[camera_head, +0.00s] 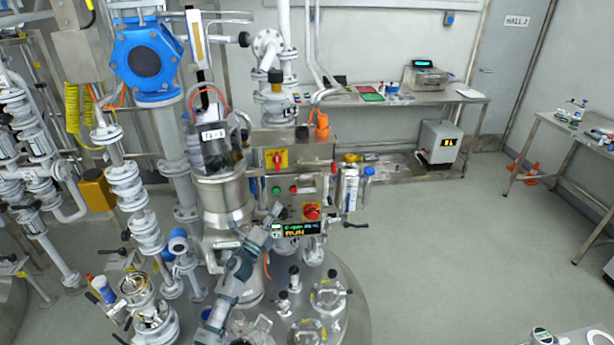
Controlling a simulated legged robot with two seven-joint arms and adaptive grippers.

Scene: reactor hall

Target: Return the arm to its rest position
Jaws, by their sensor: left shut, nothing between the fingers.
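My left arm comes up from the bottom of the head view. Its gripper (279,212) is shut and empty. It appears in front of the lower left part of a steel control panel (297,199), just left of the red emergency button (312,212) and above the green-lit display (299,229). I cannot tell whether the fingertips touch the panel. My right gripper is not in view.
The reactor lid (346,322) with several glass ports and fittings lies below the arm. A motor column (222,195) stands close to its left. White pipework (124,180) crowds the left side. The floor (430,240) at right is open.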

